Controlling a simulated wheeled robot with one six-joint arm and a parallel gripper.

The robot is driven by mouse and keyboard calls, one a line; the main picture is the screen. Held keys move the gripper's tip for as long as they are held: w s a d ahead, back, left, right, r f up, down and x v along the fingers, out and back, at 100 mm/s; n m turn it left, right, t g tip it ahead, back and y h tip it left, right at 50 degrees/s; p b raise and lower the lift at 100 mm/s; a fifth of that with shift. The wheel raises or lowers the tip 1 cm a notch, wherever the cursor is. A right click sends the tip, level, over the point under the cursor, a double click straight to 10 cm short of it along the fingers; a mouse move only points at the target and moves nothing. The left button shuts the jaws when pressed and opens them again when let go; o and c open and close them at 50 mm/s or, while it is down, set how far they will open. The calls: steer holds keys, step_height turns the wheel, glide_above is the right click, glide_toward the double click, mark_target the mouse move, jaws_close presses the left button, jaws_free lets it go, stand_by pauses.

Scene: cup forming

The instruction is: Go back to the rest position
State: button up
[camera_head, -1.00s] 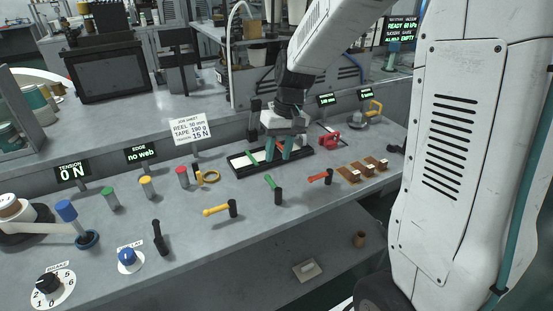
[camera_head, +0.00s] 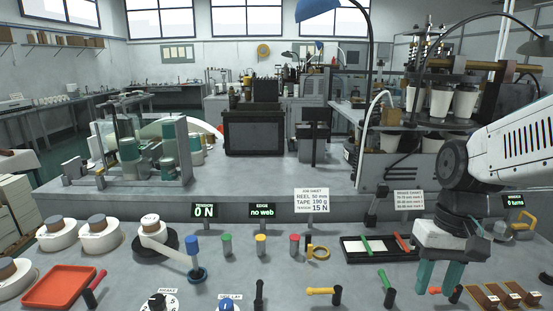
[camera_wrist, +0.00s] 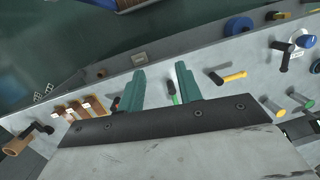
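My gripper (camera_head: 438,287) hangs over the right part of the grey bench, in front of the black tray (camera_head: 352,256). Its two teal fingers point down and stand apart. In the wrist view my gripper (camera_wrist: 160,70) is also open, with nothing held between its fingers. A green-handled tool (camera_wrist: 172,98) shows beyond the fingers, on the bench. The black tray holds a green-handled tool (camera_head: 367,245) and a red-handled tool (camera_head: 402,243). The arm comes in from the right edge.
Wooden blocks (camera_head: 512,292) lie right of my gripper. Small signs and a job sheet (camera_head: 312,201) stand along the back ledge. A cup machine (camera_head: 440,103) stands behind. Air above the bench's middle is clear.

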steer(key=s+a+r+n+t+h, duration=0.1)
steer(key=s+r, duration=0.4)
steer(key=s, duration=0.6)
steer(key=shift+a+t, duration=0.2)
steer(key=shift+t, duration=0.7)
